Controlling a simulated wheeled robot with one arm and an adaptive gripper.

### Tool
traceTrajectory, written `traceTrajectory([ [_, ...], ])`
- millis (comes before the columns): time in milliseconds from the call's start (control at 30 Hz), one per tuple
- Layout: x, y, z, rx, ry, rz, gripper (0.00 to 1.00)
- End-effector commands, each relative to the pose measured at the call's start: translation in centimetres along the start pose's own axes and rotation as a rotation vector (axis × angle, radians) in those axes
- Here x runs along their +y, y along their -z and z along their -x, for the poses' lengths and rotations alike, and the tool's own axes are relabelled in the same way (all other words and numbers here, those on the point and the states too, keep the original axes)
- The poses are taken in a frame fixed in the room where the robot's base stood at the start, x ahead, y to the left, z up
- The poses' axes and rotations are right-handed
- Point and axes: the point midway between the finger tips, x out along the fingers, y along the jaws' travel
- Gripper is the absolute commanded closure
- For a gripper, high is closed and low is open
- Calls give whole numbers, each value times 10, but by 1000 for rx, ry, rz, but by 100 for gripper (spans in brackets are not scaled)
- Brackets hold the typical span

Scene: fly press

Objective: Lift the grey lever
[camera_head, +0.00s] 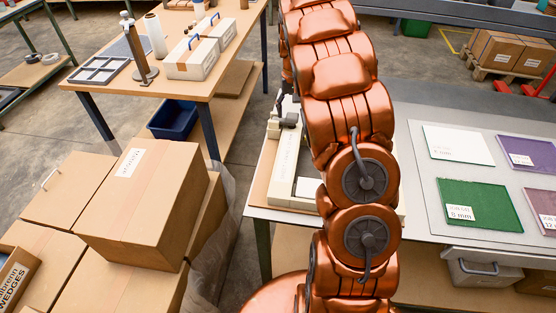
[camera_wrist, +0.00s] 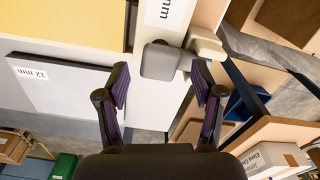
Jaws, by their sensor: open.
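The grey lever (camera_wrist: 160,58) shows in the wrist view as a rounded grey block or pad, beside a cream part of the press. My gripper (camera_wrist: 160,72) is open, with its two dark, purple-lined fingers spread to either side of the lever's line. Nothing is held between them. I cannot tell how far the fingertips are from the lever in depth. In the head view the cream press (camera_head: 285,158) stands on the left end of the grey table, partly hidden by my copper arm. My gripper is not clearly visible there.
The grey table (camera_head: 420,125) holds a green sheet (camera_head: 479,204), a white sheet (camera_head: 458,144) and purple sheets to the right of my arm. Cardboard boxes (camera_head: 145,200) are stacked at the left. A wooden workbench (camera_head: 190,82) with white boxes stands behind.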

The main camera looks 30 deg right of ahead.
Motion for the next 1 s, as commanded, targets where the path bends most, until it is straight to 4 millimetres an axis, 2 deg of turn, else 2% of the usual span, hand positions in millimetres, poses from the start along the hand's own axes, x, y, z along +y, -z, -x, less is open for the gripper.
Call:
traceTrajectory([
  [600, 0, 1, 59, 4, -1, 0, 33],
  [733, -1, -2, 68, 0, -1, 0, 33],
  [1000, -9, -19, 73, -7, -8, 10, 33],
])
